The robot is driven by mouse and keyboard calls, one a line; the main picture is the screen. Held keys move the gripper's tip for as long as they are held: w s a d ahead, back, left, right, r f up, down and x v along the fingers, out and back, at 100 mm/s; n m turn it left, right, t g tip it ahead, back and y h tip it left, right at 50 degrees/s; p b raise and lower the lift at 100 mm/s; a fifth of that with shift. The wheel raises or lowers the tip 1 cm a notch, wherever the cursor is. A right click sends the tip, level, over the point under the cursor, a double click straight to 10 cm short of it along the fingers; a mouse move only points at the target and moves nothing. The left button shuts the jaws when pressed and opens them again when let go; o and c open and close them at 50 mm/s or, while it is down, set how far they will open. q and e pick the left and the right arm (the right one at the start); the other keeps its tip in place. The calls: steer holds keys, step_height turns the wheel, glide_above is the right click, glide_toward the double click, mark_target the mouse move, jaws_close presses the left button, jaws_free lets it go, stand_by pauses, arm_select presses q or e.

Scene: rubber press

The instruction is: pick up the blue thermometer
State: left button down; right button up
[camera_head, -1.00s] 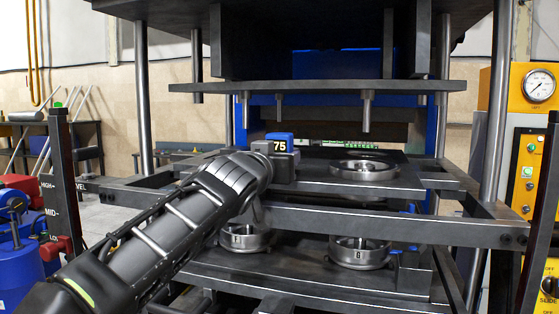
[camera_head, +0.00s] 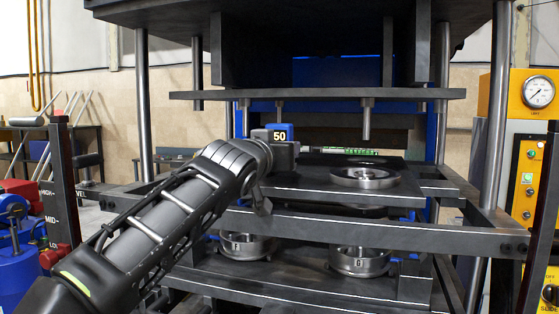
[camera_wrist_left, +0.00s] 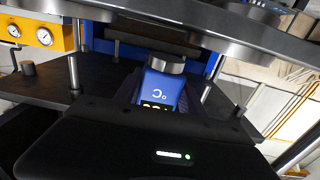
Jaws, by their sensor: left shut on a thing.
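The blue thermometer (camera_head: 280,131) shows its blue top and a dark display reading 50 in the head view, just above the end of my left arm. In the left wrist view its blue face (camera_wrist_left: 156,88) with a "°C" mark stands upright in the middle, its lower part hidden by the dark gripper body. My left gripper (camera_head: 283,155) is shut on the thermometer at the press's middle level. Its fingertips are mostly hidden. My right gripper is not in view.
A metal ring mould (camera_head: 365,178) sits on the middle plate, right of my gripper. Two more rings (camera_head: 247,247) (camera_head: 361,261) sit on the lower plate. The upper plate (camera_head: 318,95) with hanging pins is above. Upright posts flank the press. A yellow gauge panel (camera_head: 525,150) stands right.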

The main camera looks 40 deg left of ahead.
arm_select(q)
step_height(320, 180, up, 7)
steer(key=shift+f+p, duration=0.15)
steer(key=shift+p, duration=0.3)
stand_by(0.3)
